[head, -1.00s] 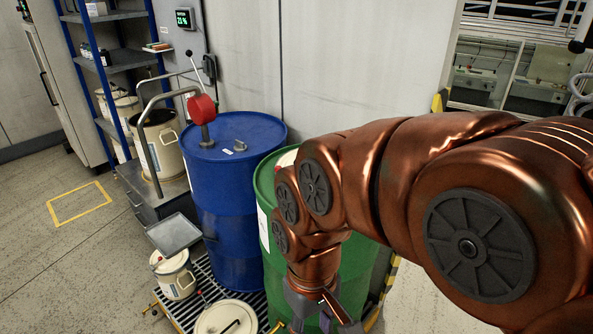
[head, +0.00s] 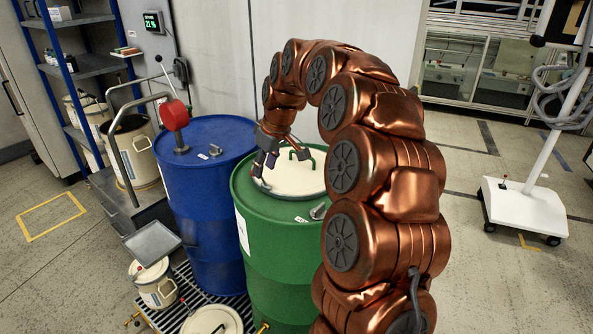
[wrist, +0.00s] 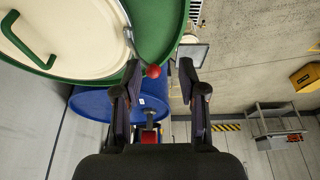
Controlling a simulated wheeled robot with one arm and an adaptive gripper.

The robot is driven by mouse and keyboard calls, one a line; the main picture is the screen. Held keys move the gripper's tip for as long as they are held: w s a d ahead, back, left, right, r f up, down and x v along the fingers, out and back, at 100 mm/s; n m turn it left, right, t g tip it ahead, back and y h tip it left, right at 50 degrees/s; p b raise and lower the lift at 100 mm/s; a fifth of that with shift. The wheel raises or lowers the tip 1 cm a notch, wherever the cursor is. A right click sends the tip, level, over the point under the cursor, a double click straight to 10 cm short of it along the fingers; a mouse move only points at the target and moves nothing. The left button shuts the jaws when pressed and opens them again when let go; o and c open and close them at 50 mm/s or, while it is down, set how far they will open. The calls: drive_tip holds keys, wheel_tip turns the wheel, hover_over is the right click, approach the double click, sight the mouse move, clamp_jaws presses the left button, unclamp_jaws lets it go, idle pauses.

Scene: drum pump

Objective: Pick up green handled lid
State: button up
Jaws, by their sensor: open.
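The green-handled lid (head: 297,178) is a round cream disc lying on top of the green drum (head: 272,230). The fingers hold nothing. The head view does not show whether they touch the lid.
A blue drum (head: 205,205) with a red pump head (head: 175,115) stands left of the green drum. A white wheeled stand (head: 523,205) is at right.

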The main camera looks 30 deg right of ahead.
drive_tip(key=w+d+f+h, duration=0.1)
drive_tip(key=w+d, duration=0.2)
drive_tip(key=d, duration=0.2)
drive_tip(key=w+d+f, duration=0.1)
drive_tip(key=w+d, duration=0.2)
drive_tip(key=d, duration=0.3)
drive_tip(key=t+h, duration=0.1)
approach(296, 165)
drive_tip(key=s+d+r, duration=0.1)
drive_tip(key=d, duration=0.1)
drive_tip(key=shift+d+f+p, duration=0.1)
drive_tip(key=shift+d+p, duration=0.05)
drive_tip(key=shift+p, duration=0.15)
drive_tip(key=shift+w+f, duration=0.15)
drive_tip(key=shift+f, duration=0.15)
drive_tip(key=shift+w+p+x, duration=0.25)
drive_tip(key=shift+p+x, duration=0.6)
drive_tip(key=shift+x, duration=0.85)
drive_tip(key=shift+w+p+x, duration=0.2)
drive_tip(key=shift+p+x, duration=0.6)
drive_tip(key=shift+x, duration=0.9)
drive_tip(key=shift+r, duration=0.2)
drive_tip(key=shift+c, duration=0.3)
clamp_jaws()
